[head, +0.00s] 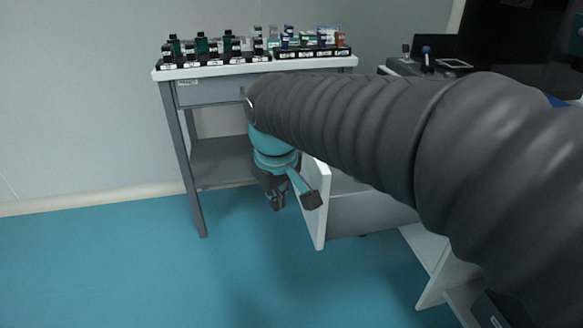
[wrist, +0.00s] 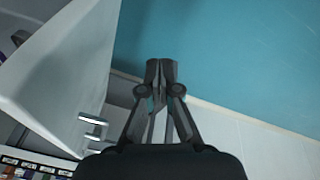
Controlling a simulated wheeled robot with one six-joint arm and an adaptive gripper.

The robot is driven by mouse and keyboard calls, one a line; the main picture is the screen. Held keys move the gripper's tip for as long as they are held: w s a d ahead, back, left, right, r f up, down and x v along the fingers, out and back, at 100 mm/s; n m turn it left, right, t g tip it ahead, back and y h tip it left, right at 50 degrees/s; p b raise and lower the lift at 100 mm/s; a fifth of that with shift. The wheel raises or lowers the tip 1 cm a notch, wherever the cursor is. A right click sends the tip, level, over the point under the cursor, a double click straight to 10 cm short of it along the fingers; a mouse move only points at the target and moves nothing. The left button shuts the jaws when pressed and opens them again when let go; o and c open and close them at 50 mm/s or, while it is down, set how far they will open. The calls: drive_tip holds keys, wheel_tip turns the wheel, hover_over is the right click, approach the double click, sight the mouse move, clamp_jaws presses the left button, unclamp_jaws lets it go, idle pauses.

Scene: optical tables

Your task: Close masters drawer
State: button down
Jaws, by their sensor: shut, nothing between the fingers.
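An open drawer stands out from the grey bench, its white front (head: 314,218) facing left in the head view. I cannot read a label on it, so I cannot tell whether it is the masters drawer. The white front (wrist: 70,70) also fills the left of the wrist view, with a metal handle (wrist: 94,130) on it. My gripper (head: 292,203) is just left of the white front in the head view. In the wrist view my gripper (wrist: 161,66) is shut and empty, to the right of the front and apart from the handle. My arm hides part of the drawer.
The grey bench (head: 172,120) has a white top with racks of small bottles (head: 215,50) and boxes (head: 310,38). A closed labelled drawer (head: 215,92) is under the top. Open blue floor (head: 120,265) lies at left. White furniture (head: 435,260) stands at lower right.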

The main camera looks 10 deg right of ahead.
drive_tip(key=w+a+r+n+g+h+b, duration=0.1)
drive_tip(key=w+a+n, duration=0.1)
drive_tip(key=w+n, duration=0.15)
drive_tip(key=w+a+r+n+h+b, duration=0.1)
drive_tip(key=w+a+r+n, duration=0.15)
drive_tip(key=w, duration=0.25)
wheel_tip(320, 180, up, 7)
drive_tip(key=d+n+g+h, duration=0.2)
drive_tip(key=d+n, duration=0.1)
drive_tip(key=n, duration=0.4)
drive_tip(key=b, duration=0.3)
hover_over(306, 185)
drive_tip(key=a, duration=0.2)
drive_tip(key=shift+s+a+f, duration=0.1)
drive_tip(key=shift+s+f, duration=0.05)
drive_tip(key=shift+f, duration=4.55)
